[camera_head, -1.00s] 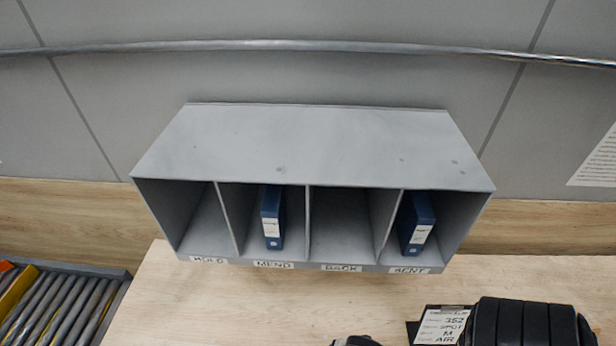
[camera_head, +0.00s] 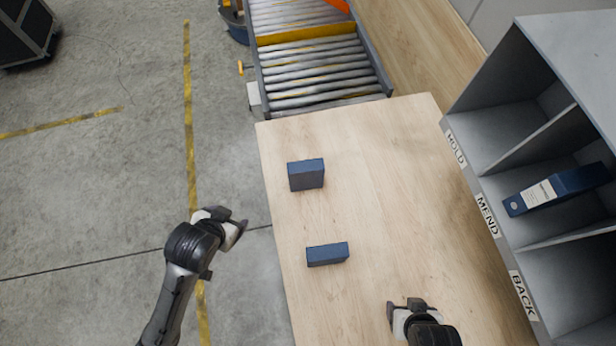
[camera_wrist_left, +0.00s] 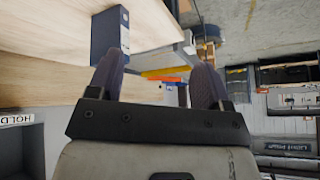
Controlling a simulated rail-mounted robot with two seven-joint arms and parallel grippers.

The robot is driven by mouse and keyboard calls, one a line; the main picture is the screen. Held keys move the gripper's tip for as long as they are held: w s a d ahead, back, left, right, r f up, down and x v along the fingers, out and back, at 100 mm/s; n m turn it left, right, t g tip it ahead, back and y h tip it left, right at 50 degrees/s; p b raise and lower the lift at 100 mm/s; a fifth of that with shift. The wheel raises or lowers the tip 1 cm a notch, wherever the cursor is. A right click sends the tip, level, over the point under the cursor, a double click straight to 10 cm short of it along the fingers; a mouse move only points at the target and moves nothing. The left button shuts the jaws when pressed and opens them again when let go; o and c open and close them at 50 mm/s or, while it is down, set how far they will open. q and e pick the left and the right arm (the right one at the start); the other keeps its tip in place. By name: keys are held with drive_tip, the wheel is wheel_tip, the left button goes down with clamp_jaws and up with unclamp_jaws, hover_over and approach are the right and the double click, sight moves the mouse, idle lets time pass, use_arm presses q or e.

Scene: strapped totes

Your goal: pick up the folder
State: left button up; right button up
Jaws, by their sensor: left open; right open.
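Two dark blue folders stand on the wooden table in the head view: one further back (camera_head: 306,175), one nearer (camera_head: 327,254). A third blue folder (camera_head: 558,190) with a white label sits in the MEND compartment. My left gripper (camera_head: 240,228) is open and empty, left of the table edge and apart from the folders. In the left wrist view its spread fingers (camera_wrist_left: 158,82) hold nothing. A blue folder with a white label (camera_wrist_left: 109,38) shows beyond the left finger; I cannot tell which one. My right gripper (camera_head: 405,306) is open and appears empty over the near table.
The grey shelf (camera_head: 570,112) with HOLD, MEND and BACK labels stands at the right. A roller conveyor (camera_head: 315,72) adjoins the table's far end. Bare tabletop (camera_head: 400,180) lies between folders and shelf. Concrete floor is open at left.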

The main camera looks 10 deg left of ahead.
use_arm(q)
drive_tip(key=w+a+f+t+y+b, duration=0.2)
drive_tip(key=w+a+t+y, duration=0.1)
drive_tip(key=w+a, duration=0.65)
drive_tip(key=w+a+f+t+y+b, duration=0.25)
drive_tip(key=w+a, duration=0.35)
drive_tip(key=w, duration=0.6)
drive_tip(key=m+g+h, duration=0.5)
drive_tip(key=m+h, duration=0.7)
drive_tip(key=h, duration=1.1)
approach(300, 171)
drive_tip(key=a+f, duration=0.3)
drive_tip(key=a, duration=0.1)
drive_tip(key=shift+n+y, duration=0.25)
drive_tip(key=shift+n, duration=0.15)
drive_tip(key=x, duration=0.8)
drive_tip(key=p+x, duration=0.1)
drive_tip(key=x, duration=0.3)
drive_tip(key=shift+d+r, duration=0.25)
drive_tip(key=shift+d, duration=0.05)
drive_tip(key=shift+w+d, duration=0.25)
drive_tip(key=shift+d, duration=0.35)
